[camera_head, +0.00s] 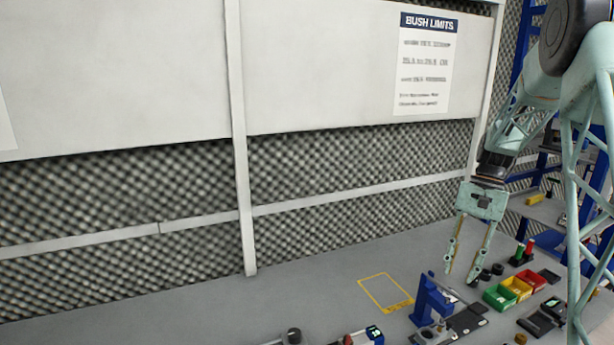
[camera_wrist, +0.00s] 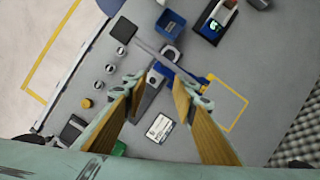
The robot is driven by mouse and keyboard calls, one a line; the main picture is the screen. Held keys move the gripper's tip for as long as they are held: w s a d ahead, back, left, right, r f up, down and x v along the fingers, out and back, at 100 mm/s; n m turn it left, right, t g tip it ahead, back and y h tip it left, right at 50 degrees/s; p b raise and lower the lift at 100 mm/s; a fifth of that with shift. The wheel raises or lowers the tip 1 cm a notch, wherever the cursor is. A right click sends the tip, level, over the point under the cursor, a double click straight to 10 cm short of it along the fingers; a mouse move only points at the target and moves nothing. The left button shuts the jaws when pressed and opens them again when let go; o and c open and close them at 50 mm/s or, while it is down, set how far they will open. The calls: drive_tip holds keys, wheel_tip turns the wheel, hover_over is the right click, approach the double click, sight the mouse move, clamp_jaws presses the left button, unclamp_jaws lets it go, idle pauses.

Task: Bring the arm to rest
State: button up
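My gripper (camera_head: 460,278) hangs on my arm at the right of the head view, fingers pointing down above the bench. In the wrist view the two fingers of my gripper (camera_wrist: 160,90) stand apart, and nothing is held between them. A blue press-like stand (camera_head: 428,298) is on the bench below and near the fingers. In the wrist view the blue stand (camera_wrist: 171,73) shows beyond the fingertips. I cannot tell the exact height of the fingertips above the bench.
Green, yellow and red bins (camera_head: 516,287) stand right of the stand. A yellow taped outline (camera_head: 386,291) lies empty to its left. A meter-like device (camera_head: 372,334) is at the front. A white card (camera_wrist: 160,128) lies on the bench. A foam wall (camera_head: 350,165) closes the back.

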drive_tip(key=s+a+r+n+t+h, duration=0.1)
drive_tip(key=s+a+r+n+t, duration=0.1)
drive_tip(key=s+a+r, duration=0.65)
drive_tip(key=s+a+r+n+t+h, duration=0.1)
drive_tip(key=s+a+r+n, duration=0.1)
drive_tip(key=s+a+r, duration=0.6)
drive_tip(key=s+a+r+n+t, duration=0.1)
drive_tip(key=s+a, duration=0.1)
drive_tip(key=s, duration=0.7)
drive_tip(key=s+a+r+n+t, duration=0.1)
drive_tip(key=s+r, duration=0.1)
drive_tip(key=s, duration=0.7)
drive_tip(key=s+a+r+n+t, duration=0.1)
drive_tip(key=s+a+n, duration=0.1)
drive_tip(key=s, duration=0.7)
drive_tip(key=shift+s+a+r+t+h, duration=0.2)
drive_tip(key=shift+a+r+t+h, duration=0.1)
drive_tip(key=shift+r+t, duration=0.1)
idle(1.5)
